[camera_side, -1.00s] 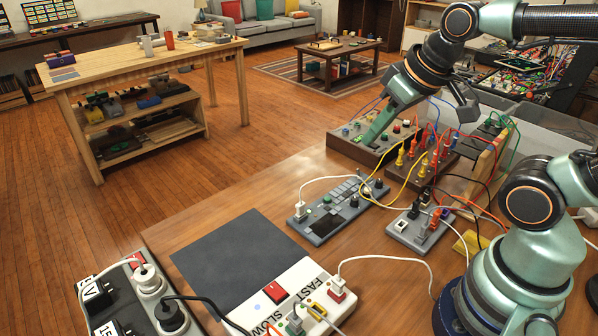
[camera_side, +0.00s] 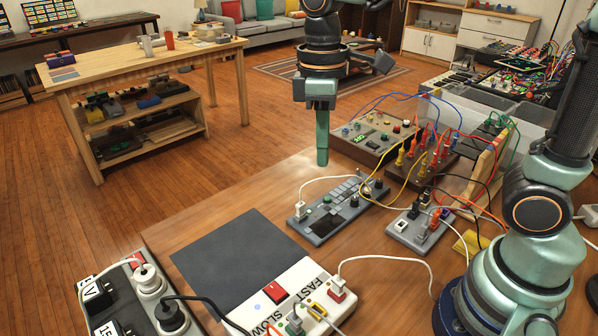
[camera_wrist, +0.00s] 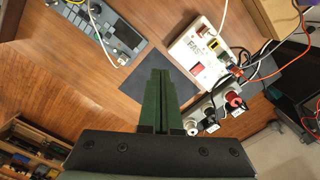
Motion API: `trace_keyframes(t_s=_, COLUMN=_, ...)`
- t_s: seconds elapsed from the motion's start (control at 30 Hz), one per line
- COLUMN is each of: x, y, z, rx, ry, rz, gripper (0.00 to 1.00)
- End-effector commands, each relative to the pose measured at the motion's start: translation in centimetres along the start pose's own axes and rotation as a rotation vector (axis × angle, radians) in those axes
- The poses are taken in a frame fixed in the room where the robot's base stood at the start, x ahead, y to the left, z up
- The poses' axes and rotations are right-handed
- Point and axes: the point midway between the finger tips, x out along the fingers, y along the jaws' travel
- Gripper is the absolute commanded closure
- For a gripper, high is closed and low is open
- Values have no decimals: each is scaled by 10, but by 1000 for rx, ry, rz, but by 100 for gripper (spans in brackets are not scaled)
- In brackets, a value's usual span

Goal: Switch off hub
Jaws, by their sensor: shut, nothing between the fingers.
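The white hub (camera_side: 315,277) labelled FAST and SLOW lies at the front of the table. It has a red rocker switch (camera_side: 276,292) and a small bluish light beside it. Several plugs sit in its right side, with a white cable leading off. In the wrist view the hub (camera_wrist: 188,53) is right of and beyond the fingertips, with its red switch (camera_wrist: 197,69) showing. I cannot tell the rocker's position. My gripper (camera_side: 322,160) points down, shut and empty, above the table's far left edge, well away from the hub.
A dark mat (camera_side: 238,255) lies left of the hub. A power strip (camera_side: 117,285) with plugs stands at the front left. A grey panel (camera_side: 325,228), a small socket strip (camera_side: 405,232) and a wired console (camera_side: 357,152) stand behind. Bare wood lies between mat and grey panel.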

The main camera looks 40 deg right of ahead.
Motion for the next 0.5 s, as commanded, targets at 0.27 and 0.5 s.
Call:
trace_keyframes(t_s=0.27, x=20, y=-34, z=-35, rx=-278, ry=-214, rz=-82, gripper=100)
trace_keyframes(t_s=0.5, x=44, y=-67, z=-57, rx=-509, ry=-397, rz=-160, gripper=100)
